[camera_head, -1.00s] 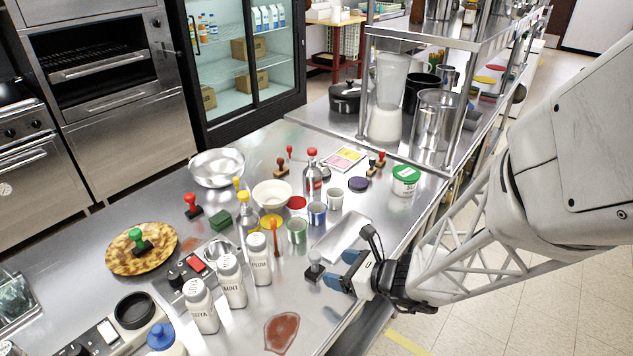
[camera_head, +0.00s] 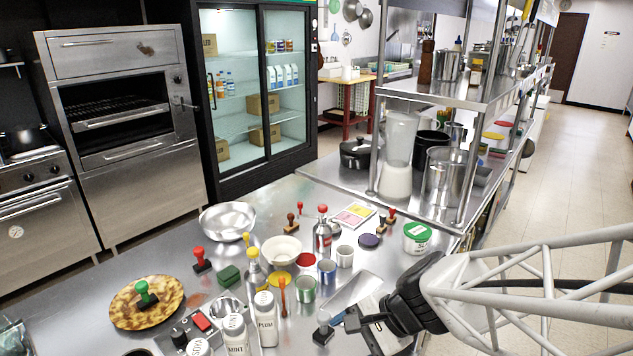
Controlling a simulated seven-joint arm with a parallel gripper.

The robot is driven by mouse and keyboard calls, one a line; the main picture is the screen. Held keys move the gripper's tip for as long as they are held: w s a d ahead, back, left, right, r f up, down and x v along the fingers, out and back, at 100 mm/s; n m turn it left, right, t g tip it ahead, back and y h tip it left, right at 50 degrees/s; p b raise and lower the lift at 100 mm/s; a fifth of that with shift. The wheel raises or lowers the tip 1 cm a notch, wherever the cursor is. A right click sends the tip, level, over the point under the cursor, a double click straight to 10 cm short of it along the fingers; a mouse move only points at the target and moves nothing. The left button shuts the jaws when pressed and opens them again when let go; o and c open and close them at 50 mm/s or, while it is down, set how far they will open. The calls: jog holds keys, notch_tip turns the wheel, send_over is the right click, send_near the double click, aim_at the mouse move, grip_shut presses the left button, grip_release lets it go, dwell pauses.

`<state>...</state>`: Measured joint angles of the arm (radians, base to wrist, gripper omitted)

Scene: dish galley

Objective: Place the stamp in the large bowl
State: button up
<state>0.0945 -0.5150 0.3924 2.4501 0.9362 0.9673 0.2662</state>
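A small stamp with a pale grey handle and dark base (camera_head: 323,329) stands on the steel counter near the bottom of the picture. My gripper (camera_head: 338,320) is low over the counter just right of this stamp. One blue fingertip shows close to its handle; the other finger is not clearly seen, so I cannot tell whether they touch. The large metal bowl (camera_head: 227,221) stands empty farther back at left. Other stamps are a red-handled one (camera_head: 201,259), a green-handled one (camera_head: 146,293) on a round brown board, and several small ones near the colour pad.
A white bowl (camera_head: 282,249), metal cups (camera_head: 327,271), bottles (camera_head: 254,270) and a green block (camera_head: 229,275) crowd the counter between my gripper and the large bowl. A metal tray (camera_head: 357,288) lies beside my gripper.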

jog(key=s+d+r+n+h, duration=0.5)
jog(key=d+r+n+h, duration=0.3)
jog(key=d+r+n, duration=0.1)
jog(key=shift+s+r+n+t, duration=0.3)
jog(key=shift+r+n+t, duration=0.1)
jog(key=shift+r+n, duration=0.5)
jog(key=shift+f, duration=0.1)
jog(key=shift+o, duration=0.5)
jog(key=shift+a+f, duration=0.1)
jog(key=shift+a, duration=0.05)
